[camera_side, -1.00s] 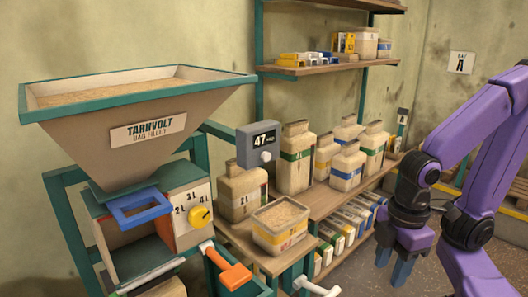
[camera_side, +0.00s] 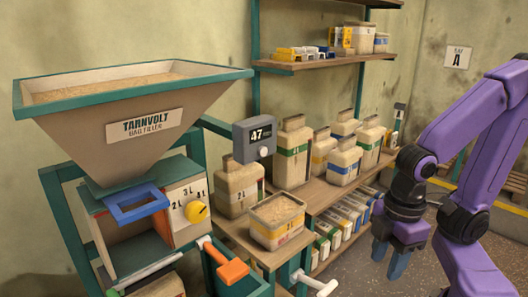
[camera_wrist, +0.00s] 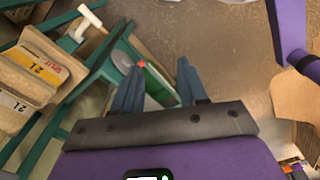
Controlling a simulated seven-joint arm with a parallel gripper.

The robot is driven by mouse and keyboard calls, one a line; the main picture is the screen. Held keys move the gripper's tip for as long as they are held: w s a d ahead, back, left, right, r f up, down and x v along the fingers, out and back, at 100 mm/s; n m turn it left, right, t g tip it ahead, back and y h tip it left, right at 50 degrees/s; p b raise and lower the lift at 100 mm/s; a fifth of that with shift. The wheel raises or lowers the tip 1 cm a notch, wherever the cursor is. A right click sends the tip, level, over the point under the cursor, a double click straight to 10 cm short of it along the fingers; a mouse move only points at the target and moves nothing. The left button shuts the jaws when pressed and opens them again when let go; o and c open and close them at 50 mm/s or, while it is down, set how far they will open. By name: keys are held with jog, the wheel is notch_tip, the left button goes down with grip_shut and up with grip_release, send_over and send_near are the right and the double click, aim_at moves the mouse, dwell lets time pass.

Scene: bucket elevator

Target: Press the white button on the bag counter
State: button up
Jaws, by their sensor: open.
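The bag counter (camera_side: 245,143) is a grey box with a dark display reading 47, mounted beside the bag filler. Its round white button (camera_side: 264,151) sits on the front face, below the display. My gripper (camera_side: 389,262) hangs at the right with its fingers pointing down, well apart from the counter and lower than it. In the wrist view my gripper (camera_wrist: 157,68) shows two blue-grey fingers spread apart with nothing held between them. The counter and its button are not visible in the wrist view.
The bag filler's hopper (camera_side: 130,100) stands at the left, with a yellow knob (camera_side: 196,211) and an orange handle (camera_side: 232,272) below. An open grain container (camera_side: 277,222) stands below the counter. Several jugs line the shelf (camera_side: 318,196) between counter and gripper. Floor near the gripper is clear.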

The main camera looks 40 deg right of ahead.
jog(key=c, duration=0.5)
jog(key=shift+w+a+r, duration=0.1)
jog(key=shift+w, duration=0.1)
grip_shut()
jog(key=w+a+r+n+t+y, duration=0.15)
jog(key=w+r, duration=0.25)
jog(key=w, duration=0.4)
jog(key=w+r+y, duration=0.2)
jog(key=w+r, duration=0.1)
jog(key=w, duration=0.4)
jog(key=w+d+r+n+t, duration=0.1)
jog(key=w+d+r+t, duration=0.1)
jog(key=w+d+r, duration=0.2)
jog(key=w+d+r+n+t, duration=0.1)
jog(key=w+d+r+t, duration=0.1)
jog(key=w+d+r, duration=0.3)
jog(key=w+d, duration=0.3)
jog(key=w, duration=0.2)
jog(key=shift+w, duration=0.2)
jog(key=shift+d, duration=0.1)
